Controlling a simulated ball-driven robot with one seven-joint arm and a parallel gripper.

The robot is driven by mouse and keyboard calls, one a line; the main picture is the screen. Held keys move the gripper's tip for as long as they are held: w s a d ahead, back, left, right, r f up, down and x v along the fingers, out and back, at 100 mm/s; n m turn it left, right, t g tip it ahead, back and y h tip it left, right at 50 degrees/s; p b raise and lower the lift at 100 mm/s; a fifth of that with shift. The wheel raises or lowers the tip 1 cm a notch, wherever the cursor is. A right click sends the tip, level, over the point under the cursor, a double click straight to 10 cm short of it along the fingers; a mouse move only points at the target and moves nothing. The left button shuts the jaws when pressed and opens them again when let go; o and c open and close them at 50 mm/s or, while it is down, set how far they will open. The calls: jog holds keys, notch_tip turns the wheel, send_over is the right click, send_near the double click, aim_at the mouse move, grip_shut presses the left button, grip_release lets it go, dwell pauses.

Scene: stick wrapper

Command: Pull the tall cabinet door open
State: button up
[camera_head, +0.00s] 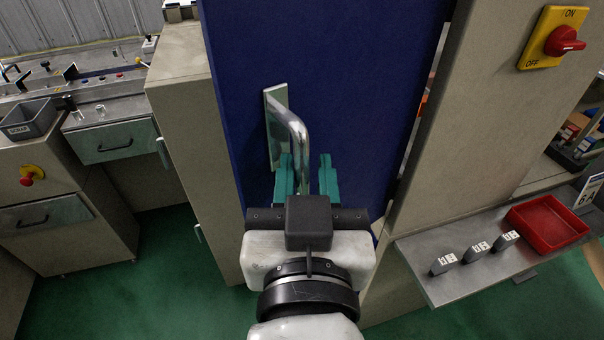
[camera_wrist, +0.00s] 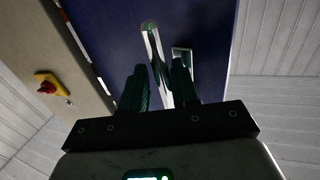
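The tall cabinet door (camera_head: 350,70) is a dark blue panel in the head view, and it also fills the middle of the wrist view (camera_wrist: 110,40). A narrow gap with small bright and orange bits shows along its right edge in the head view, so it looks slightly ajar. Its chrome bar handle (camera_head: 298,135) stands on a mounting plate. My gripper (camera_head: 306,165) has its teal fingers apart, one on each side of the handle's lower part. In the wrist view the handle (camera_wrist: 152,45) runs between the fingers, closer to the right one. Whether they touch it cannot be told.
The beige cabinet frame (camera_head: 450,100) at right carries a yellow and red ON/OFF switch (camera_head: 565,42). Below it a metal shelf (camera_head: 440,283) juts out, holding a red tray (camera_head: 547,222). Drawer units (camera_head: 70,225) stand at left. Green floor shows between.

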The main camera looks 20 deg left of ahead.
jog(key=shift+o, duration=0.8)
jog(key=shift+d, duration=0.1)
jog(key=shift+s, duration=0.15)
jog(key=p+v, duration=0.4)
jog(key=v, duration=0.6)
jog(key=shift+s+p, duration=0.2)
jog(key=shift+p, duration=0.15)
